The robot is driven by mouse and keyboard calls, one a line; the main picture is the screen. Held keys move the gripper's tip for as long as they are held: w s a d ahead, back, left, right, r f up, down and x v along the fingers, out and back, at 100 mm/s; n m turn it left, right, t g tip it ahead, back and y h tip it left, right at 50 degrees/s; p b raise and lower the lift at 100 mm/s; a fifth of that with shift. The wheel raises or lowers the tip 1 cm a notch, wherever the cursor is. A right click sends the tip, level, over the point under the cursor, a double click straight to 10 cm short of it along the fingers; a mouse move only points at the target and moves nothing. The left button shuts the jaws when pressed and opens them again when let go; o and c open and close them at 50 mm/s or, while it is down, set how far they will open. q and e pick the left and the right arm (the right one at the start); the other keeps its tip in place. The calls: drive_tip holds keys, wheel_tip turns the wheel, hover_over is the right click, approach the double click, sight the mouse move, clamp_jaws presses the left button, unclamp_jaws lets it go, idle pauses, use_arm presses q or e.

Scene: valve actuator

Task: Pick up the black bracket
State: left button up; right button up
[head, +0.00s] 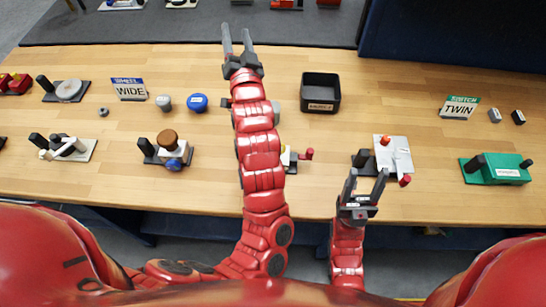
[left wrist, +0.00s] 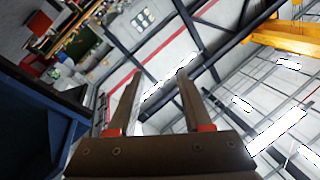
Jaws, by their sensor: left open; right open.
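No part is clearly marked as the black bracket. A small black piece (head: 518,117) lies at the far right of the table, next to a small grey piece (head: 494,115); whether it is the bracket I cannot tell. My left gripper (head: 237,38) is open and empty, stretched forward past the table's far edge. My right gripper (head: 366,182) is open and empty near the table's front edge, just in front of a white plate assembly (head: 398,155).
A black open bin (head: 320,93) stands mid-table. The WIDE sign (head: 129,89), a blue knob (head: 197,103), the TWIN sign (head: 459,107) and a green assembly (head: 500,170) stand around. My left forearm partly hides a small assembly.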

use_arm(q)
drive_tip(key=s+a+f+n+g, duration=0.35)
drive_tip(key=s+f+g, duration=0.25)
drive_tip(key=f+g, duration=0.35)
drive_tip(key=s+d+f+g+h, duration=0.55)
drive_tip(key=s+f, duration=0.35)
drive_tip(key=s, duration=0.2)
drive_tip(key=shift+m, duration=0.35)
drive_tip(key=x, duration=0.6)
drive_tip(key=shift+w+d, duration=0.2)
drive_tip(key=shift+d, duration=0.05)
drive_tip(key=x, duration=0.4)
drive_tip(key=shift+d+f, duration=0.15)
drive_tip(key=shift+f, duration=0.25)
drive_tip(key=shift+w+d+f, duration=0.1)
drive_tip(key=shift+w+f, duration=0.15)
drive_tip(key=shift+f, duration=0.05)
clamp_jaws()
